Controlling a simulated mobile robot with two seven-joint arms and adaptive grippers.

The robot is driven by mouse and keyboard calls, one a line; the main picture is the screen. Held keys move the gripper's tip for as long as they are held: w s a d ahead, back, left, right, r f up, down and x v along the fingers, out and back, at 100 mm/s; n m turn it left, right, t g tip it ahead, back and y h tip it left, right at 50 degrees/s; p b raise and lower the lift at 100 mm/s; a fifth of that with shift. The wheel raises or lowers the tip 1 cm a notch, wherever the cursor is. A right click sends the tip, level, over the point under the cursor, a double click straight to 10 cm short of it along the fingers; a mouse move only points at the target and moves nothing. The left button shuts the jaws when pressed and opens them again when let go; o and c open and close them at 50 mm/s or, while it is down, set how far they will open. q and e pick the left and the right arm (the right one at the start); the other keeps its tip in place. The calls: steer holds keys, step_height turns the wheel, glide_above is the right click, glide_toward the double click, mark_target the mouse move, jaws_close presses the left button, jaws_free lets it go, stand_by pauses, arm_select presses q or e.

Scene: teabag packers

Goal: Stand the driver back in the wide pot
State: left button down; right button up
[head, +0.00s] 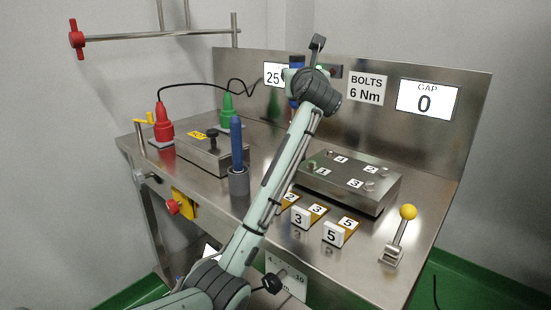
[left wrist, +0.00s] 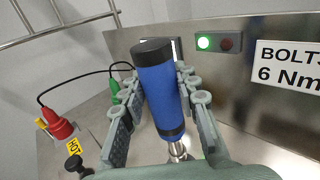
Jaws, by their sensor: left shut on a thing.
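My left gripper (head: 292,82) is raised over the back of the steel bench, in front of its back panel. It is shut on the blue driver (left wrist: 160,92), which has dark bands at its ends. In the left wrist view the driver is slightly tilted, dark end up, with its metal shaft (left wrist: 177,150) pointing down. In the head view the driver is mostly hidden by the gripper. A grey pot (head: 238,184) stands at the bench's middle with a slim blue tool (head: 236,145) upright in it. No empty pot shows; my arm covers part of the bench. My right gripper is out of view.
A red cone tool (head: 163,122) and a green one (head: 227,110) stand at the left behind a steel box (head: 212,152). A plate with numbered bolts (head: 350,180) lies at the right. Numbered tiles (head: 334,234) and a yellow-knobbed lever (head: 408,212) are near the front.

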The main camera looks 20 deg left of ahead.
mark_target(296, 110)
arm_select(q)
step_height(296, 110, down, 9)
steer(key=shift+b, duration=0.5)
steer(key=shift+f, duration=0.3)
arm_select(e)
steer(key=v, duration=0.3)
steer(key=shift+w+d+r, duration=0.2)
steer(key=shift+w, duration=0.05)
arm_select(q)
steer(key=c, duration=1.5)
jaws_free()
steer(key=shift+f, duration=0.15)
steer(key=o, duration=0.4)
steer(key=shift+c, duration=0.2)
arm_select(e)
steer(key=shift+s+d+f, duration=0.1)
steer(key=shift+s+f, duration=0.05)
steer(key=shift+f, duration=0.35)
